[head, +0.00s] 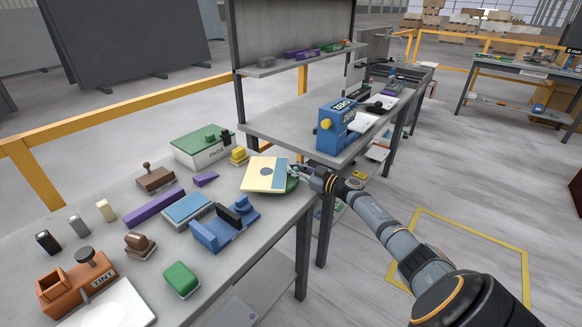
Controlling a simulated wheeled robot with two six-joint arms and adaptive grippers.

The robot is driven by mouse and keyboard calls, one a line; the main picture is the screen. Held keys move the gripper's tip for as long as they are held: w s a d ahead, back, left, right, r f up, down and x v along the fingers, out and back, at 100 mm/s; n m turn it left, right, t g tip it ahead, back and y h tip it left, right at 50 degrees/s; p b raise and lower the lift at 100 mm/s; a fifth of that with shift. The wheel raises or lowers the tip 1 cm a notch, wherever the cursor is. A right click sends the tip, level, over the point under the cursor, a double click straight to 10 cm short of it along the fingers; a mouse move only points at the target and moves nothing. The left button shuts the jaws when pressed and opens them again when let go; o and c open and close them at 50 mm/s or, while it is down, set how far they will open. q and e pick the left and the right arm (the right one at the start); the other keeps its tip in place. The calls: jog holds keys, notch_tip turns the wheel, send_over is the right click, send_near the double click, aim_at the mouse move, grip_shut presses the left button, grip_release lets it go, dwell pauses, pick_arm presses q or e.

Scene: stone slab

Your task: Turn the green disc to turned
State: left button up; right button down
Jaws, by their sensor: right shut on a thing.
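The green disc (292,187) is at the right end of the near bench, by its edge. Most of it is hidden under a flat cream and light-blue panel (262,173) with a dark round spot; only a strip of green shows at the panel's right side. My right gripper (299,173) reaches in from the right at the disc's right edge. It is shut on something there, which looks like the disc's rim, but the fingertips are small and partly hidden. My left gripper is not in view.
A green-topped PADS box (202,147) and a yellow stamp (239,156) stand behind the panel. A blue clamp-like holder (223,226) is in front. A blue machine (337,128) stands on the farther bench. Open floor lies to the right.

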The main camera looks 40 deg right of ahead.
jog(key=shift+d+f, duration=0.2)
jog(key=shift+d, duration=0.05)
dwell(0.3)
jog(key=c, duration=1.5)
grip_release()
jog(key=shift+s+d, duration=0.1)
jog(key=o, duration=0.4)
jog(key=shift+s+d, duration=0.2)
jog(key=shift+c, duration=0.2)
jog(key=shift+w+a+r, duration=0.1)
jog(key=shift+w+a, duration=0.05)
jog(key=shift+a, duration=0.1)
jog(key=v, duration=1.2)
